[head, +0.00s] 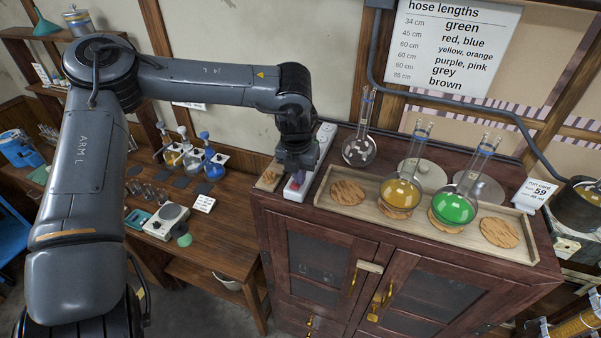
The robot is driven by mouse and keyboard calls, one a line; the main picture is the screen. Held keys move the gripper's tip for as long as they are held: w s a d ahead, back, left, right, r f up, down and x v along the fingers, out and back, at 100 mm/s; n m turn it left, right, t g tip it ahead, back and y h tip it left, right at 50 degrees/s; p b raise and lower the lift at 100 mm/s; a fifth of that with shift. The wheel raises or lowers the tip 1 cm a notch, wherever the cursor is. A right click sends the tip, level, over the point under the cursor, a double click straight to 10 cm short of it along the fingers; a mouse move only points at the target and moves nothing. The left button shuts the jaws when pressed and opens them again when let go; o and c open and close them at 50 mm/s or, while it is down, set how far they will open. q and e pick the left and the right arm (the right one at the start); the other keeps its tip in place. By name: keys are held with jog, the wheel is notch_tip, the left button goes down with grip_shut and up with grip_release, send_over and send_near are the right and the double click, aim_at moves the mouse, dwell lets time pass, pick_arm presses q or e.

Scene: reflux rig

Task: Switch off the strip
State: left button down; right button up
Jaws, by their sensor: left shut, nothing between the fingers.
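The white power strip (325,135) lies on the left end of the dark red cabinet top, running front to back. A reddish spot, which looks like its switch (293,186), shows at its near end. My left gripper (297,180) points down over this near end with its fingers shut and empty. The fingertips are right at or just above the switch; I cannot tell whether they touch it. The gripper hides the middle of the strip. My right gripper is not in view.
A wooden tray (380,213) with cork mats holds flasks of amber (399,192) and green liquid (455,207), right of the strip. An empty flask (359,150) stands behind it. A cork mat (268,178) lies left of the strip. The lower left bench (225,225) holds glassware and a scale.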

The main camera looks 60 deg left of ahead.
pick_arm(q)
jog(key=shift+r, duration=0.15)
jog(key=r+p, duration=0.1)
jog(key=r, duration=0.1)
jog(key=r+p, duration=0.2)
jog(key=shift+w+a+r+p, duration=0.1)
jog(key=shift+w+a+p, duration=0.1)
jog(key=shift+p, duration=0.1)
notch_tip(320, 180, up, 9)
jog(key=w+a+b, duration=0.1)
jog(key=b, duration=0.2)
jog(key=shift+w+r, duration=0.15)
jog(key=shift+r, duration=0.05)
